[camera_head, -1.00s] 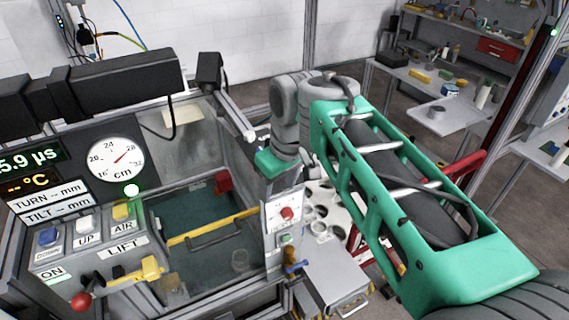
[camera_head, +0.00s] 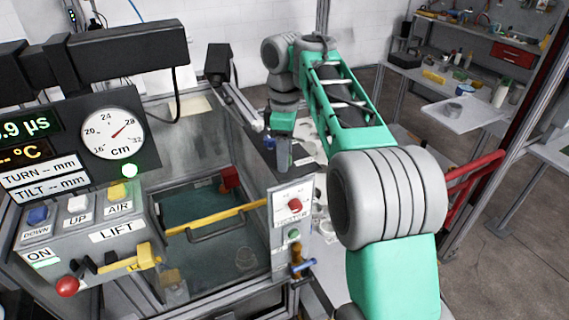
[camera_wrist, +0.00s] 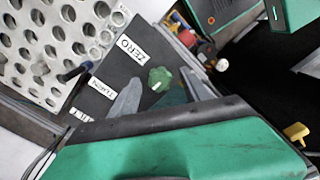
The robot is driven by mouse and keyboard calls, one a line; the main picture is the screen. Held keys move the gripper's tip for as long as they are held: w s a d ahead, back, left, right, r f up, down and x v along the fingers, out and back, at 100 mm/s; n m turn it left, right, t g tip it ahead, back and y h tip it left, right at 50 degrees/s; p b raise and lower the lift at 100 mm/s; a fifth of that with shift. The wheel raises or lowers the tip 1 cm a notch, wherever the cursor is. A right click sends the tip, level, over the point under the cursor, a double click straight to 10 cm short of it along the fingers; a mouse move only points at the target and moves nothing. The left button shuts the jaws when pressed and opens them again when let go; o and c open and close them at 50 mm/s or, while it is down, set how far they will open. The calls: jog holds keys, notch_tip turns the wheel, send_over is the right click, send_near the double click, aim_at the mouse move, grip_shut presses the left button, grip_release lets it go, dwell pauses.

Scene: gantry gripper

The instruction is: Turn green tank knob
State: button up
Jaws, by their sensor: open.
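The green knob (camera_wrist: 160,80) shows in the wrist view on a black panel (camera_wrist: 112,75), beside a label reading ZERO. My gripper (camera_wrist: 159,76) is open and empty, with one grey finger to each side of the knob in the picture. I cannot tell how far the fingertips are from it. In the head view my gripper (camera_head: 283,155) points down behind the tank's control box, and the knob is hidden there. The tank (camera_head: 200,215) holds dark greenish liquid.
A control box (camera_head: 292,220) with red and green buttons stands before my gripper. A yellow bar (camera_head: 225,215) crosses the tank. A white perforated plate (camera_wrist: 50,50) lies beside the black panel. The LIFT panel (camera_head: 100,235) is at left; a cluttered workbench (camera_head: 470,85) stands at back right.

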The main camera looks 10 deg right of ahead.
grip_shut()
dwell(0.7)
